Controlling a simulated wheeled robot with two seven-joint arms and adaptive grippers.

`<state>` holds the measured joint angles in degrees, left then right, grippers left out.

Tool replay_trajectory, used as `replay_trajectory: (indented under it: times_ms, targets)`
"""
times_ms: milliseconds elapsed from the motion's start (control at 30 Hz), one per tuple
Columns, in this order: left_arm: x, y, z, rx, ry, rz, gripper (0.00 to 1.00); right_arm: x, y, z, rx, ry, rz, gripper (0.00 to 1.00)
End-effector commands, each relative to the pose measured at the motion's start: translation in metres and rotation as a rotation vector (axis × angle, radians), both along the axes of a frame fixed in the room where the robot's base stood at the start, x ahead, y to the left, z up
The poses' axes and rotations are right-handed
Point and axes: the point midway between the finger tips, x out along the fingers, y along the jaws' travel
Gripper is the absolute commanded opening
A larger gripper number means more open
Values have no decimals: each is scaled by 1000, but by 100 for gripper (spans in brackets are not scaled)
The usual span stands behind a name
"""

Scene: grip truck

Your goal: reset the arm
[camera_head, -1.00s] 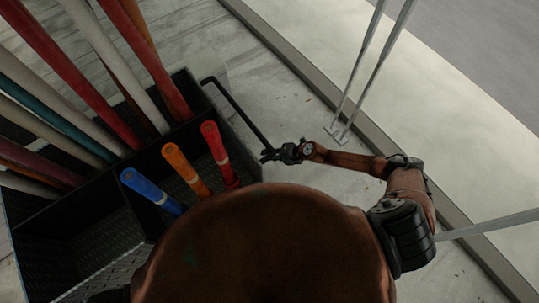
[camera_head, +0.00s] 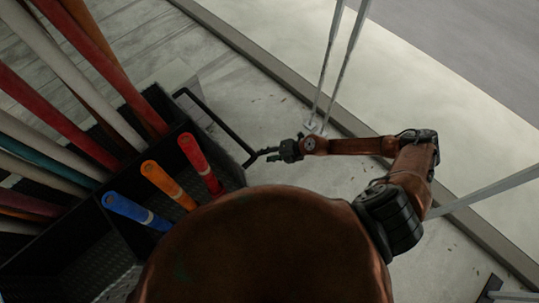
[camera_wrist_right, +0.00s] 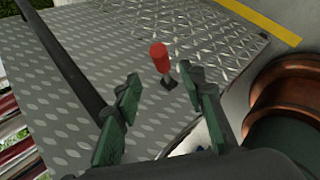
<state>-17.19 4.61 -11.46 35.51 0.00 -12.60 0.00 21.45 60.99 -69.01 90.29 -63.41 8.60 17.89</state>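My right arm (camera_head: 350,146) reaches in from the right of my brown body in the head view. Its dark gripper (camera_head: 264,154) points left and looks close to the end of the black cart handle (camera_head: 213,122). I cannot tell from the head view whether they touch. In the right wrist view the green-padded fingers (camera_wrist_right: 162,82) are spread apart with nothing held between them. A black bar (camera_wrist_right: 62,55) runs outside the left finger there. A red upright piece (camera_wrist_right: 160,57) stands beyond the fingertips on a grey treadplate. My left gripper is not in view.
A black cart (camera_head: 100,262) at left holds several long coloured poles. Blue (camera_head: 135,211), orange (camera_head: 168,184) and red (camera_head: 200,163) handles stick out near my body. Thin grey posts (camera_head: 328,65) rise behind the gripper. Bare pavement lies below the forearm.

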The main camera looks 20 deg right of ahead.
Motion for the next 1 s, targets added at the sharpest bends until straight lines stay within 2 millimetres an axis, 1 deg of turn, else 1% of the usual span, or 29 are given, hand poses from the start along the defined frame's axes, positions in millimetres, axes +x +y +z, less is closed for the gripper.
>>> replay_trajectory:
  times_ms: [33, 100, 233, 800, 867, 900, 967, 1000]
  targets:
    - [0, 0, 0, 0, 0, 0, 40, -4, -5, 4, -1, 1, 0, 37]
    - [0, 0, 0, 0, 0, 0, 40, -7, -9, 9, -1, 1, 0, 37]
    - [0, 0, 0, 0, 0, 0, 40, -10, -11, 14, 0, 1, 1, 37]
    - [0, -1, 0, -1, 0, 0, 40, -10, -12, 14, 0, 1, -1, 37]
    - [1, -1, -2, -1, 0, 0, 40, -7, -11, 10, 8, 2, -13, 37]
    - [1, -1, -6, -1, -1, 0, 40, -2, -11, 5, 19, 4, -34, 37]
    - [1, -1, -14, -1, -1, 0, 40, 10, -11, -10, 51, 10, -91, 37]
    - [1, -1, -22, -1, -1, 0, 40, 21, -12, -23, 80, 16, -149, 37]
